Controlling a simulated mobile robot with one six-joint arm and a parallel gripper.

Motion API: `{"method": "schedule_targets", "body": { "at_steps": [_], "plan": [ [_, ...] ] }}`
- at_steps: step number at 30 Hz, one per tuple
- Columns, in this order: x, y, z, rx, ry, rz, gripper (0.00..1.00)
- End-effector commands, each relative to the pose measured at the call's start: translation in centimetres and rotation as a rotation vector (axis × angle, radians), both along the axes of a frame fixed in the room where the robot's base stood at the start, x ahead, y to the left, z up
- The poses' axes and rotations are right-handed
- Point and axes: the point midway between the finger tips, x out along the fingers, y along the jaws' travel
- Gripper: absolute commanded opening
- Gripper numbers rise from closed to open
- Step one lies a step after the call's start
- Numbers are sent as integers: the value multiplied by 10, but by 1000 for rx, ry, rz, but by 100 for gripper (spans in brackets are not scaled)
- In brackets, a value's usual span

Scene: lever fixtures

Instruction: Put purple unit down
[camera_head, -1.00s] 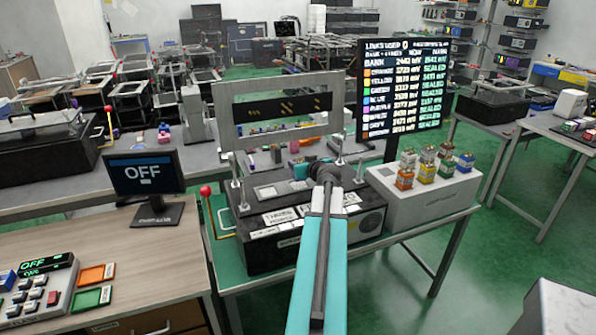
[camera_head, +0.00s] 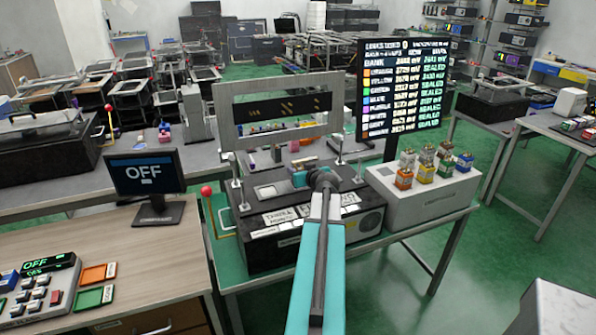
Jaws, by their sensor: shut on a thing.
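My gripper (camera_head: 300,179) is small in view, at the end of my teal and grey arm. It is over the top of the black fixture (camera_head: 262,252) with a grey top plate. It is shut on the purple unit (camera_head: 304,162), of which only a small mauve patch shows behind the jaws. The rest of the unit is hidden by the gripper and wrist. I cannot tell whether it touches the plate. A raised grey frame (camera_head: 222,107) with a dark slotted bar stands over the back of the fixture.
A display (camera_head: 400,88) with rows of readings stands behind right. A light grey box (camera_head: 425,200) holding several coloured units is right of the fixture. A red-knobbed lever (camera_head: 206,191) stands at its left. Metal posts (camera_head: 236,197) rise at the fixture's corners. A monitor (camera_head: 146,173) reads OFF.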

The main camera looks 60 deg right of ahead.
Motion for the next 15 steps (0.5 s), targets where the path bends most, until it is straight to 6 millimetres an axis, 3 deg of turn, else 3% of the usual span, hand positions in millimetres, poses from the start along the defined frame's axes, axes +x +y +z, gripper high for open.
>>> {"method": "schedule_targets", "body": {
  "at_steps": [15],
  "plan": [
    [0, 0, -4, -2, 0, -1, 11]
  ]
}}
